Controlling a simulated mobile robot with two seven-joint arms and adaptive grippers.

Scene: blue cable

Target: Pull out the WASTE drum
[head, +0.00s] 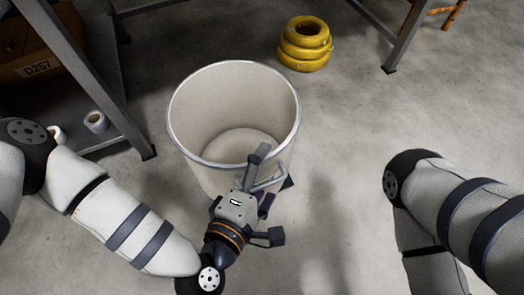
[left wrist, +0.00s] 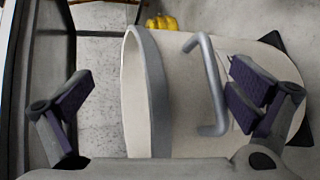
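The drum (head: 222,110) is an open, empty, off-white bin with a grey rim, standing upright on the floor in the middle of the head view. No WASTE label is readable on it. A grey bar handle (left wrist: 212,85) is on its outer side. My left gripper (head: 263,198) is at the drum's near side, beside the handle. In the left wrist view its purple-padded fingers are spread wide, with the drum's rim and the handle between them and nothing gripped. My right arm shows at the right of the head view; its gripper is out of view.
A stack of yellow cable coils (head: 305,44) lies on the floor behind the drum. A metal shelf frame (head: 85,65) with a box marked D257 (head: 38,68) and white rolls stands at the left. Table legs (head: 398,45) are at the back. Floor at the right is clear.

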